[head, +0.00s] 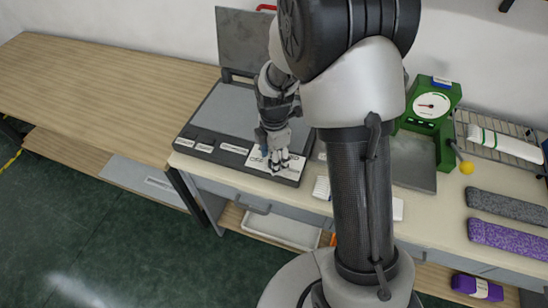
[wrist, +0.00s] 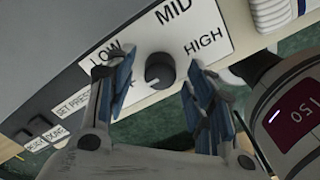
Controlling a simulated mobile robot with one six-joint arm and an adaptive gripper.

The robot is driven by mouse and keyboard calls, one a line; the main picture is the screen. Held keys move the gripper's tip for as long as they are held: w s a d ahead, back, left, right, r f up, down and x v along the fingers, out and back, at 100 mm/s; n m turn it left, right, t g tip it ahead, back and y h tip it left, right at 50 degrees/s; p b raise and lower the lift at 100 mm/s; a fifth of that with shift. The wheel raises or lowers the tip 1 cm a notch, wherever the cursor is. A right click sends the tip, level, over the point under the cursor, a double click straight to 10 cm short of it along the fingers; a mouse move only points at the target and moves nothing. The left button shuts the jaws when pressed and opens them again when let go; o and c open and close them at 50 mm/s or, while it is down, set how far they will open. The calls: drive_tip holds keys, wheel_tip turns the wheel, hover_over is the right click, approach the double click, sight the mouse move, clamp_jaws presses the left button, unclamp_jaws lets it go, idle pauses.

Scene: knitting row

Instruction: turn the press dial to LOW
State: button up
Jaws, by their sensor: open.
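The press (head: 225,108) stands on the bench in the head view with its lid (head: 246,40) raised. Its dial (wrist: 159,71) is a dark round knob on a white panel in the wrist view, with LOW (wrist: 106,56) at its left, MID (wrist: 173,10) above and HIGH (wrist: 203,43) at its right. I cannot tell clearly which label the knob points to. My gripper (wrist: 157,84) is open, with one blue-padded finger on each side of the knob and visible gaps between. In the head view my gripper (head: 278,160) is at the press's front right corner.
Left of the dial are dark buttons (wrist: 41,126) with printed labels. A rounded housing with a red display (wrist: 297,121) is close to the right finger. A green scale (head: 431,108), a wire rack (head: 490,138) and folded fabrics (head: 506,206) are further right. The wooden table (head: 100,95) is bare.

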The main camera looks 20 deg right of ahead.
drive_tip(key=shift+c, duration=0.5)
drive_tip(key=c, duration=1)
drive_tip(key=m+p, duration=0.2)
drive_tip(key=m, duration=0.3)
drive_tip(key=shift+m, duration=0.4)
drive_tip(key=m+p, duration=0.1)
drive_tip(key=m, duration=0.4)
drive_tip(key=shift+m, duration=0.4)
